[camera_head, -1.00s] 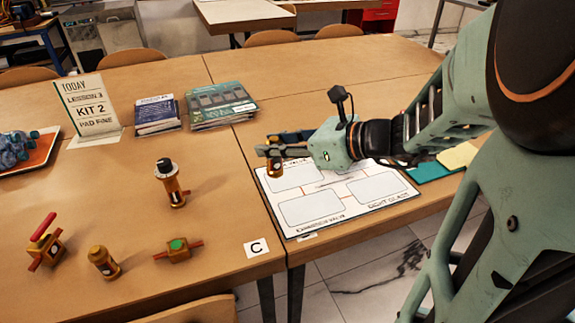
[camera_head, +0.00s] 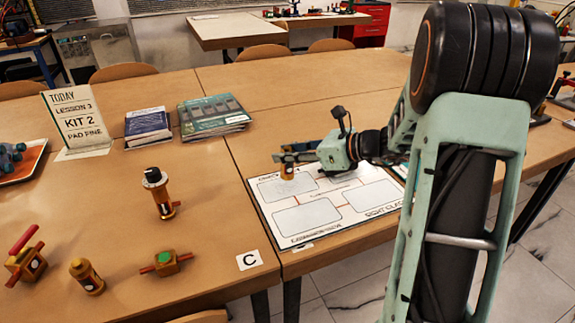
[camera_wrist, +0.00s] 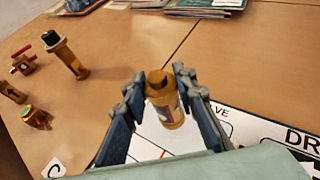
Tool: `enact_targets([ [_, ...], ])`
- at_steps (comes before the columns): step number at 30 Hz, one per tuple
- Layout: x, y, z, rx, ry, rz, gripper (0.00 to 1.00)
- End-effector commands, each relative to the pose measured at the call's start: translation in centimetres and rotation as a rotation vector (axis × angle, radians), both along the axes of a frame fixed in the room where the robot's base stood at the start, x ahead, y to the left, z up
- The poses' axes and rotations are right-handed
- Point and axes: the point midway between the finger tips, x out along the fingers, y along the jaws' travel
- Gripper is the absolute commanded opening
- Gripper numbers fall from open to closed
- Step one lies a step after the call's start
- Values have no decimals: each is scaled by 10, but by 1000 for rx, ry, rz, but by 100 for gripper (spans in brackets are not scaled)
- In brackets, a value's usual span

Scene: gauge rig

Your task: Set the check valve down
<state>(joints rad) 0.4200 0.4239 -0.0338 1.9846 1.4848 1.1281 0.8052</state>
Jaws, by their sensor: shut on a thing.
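My gripper (camera_head: 288,158) is shut on a small brass cylinder, which I take as the check valve (camera_head: 287,173). In the wrist view the check valve (camera_wrist: 164,98) stands roughly upright between the two fingers, with a dark opening on top and a pale label on its side. In the head view it is over the upper left box of the white printed mat (camera_head: 306,227). I cannot tell whether its base touches the mat. The wrist view shows the mat's printed edge (camera_wrist: 240,122) just beyond and right of it, partly hidden by my gripper.
On the table left of the mat stand a black-topped brass part (camera_head: 160,195), a red-handled valve (camera_head: 26,257), a brass cylinder (camera_head: 87,276) and a green-topped part (camera_head: 166,263). A card marked C (camera_head: 249,260) lies near the front edge. Booklets (camera_head: 212,116) lie behind.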

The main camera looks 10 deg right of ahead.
Motion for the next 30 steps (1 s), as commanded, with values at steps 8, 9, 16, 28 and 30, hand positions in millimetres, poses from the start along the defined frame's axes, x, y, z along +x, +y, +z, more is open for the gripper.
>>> enact_targets([
  [8, 3, -2, -35, 1, 1, 0, 0],
  [9, 3, -2, -35, 0, 0, 0, 0],
  [16, 3, -1, -36, 1, 1, 0, 0],
  [28, 2, -2, -38, 0, 1, 0, 43],
  [30, 3, -2, -37, 0, 1, 0, 43],
])
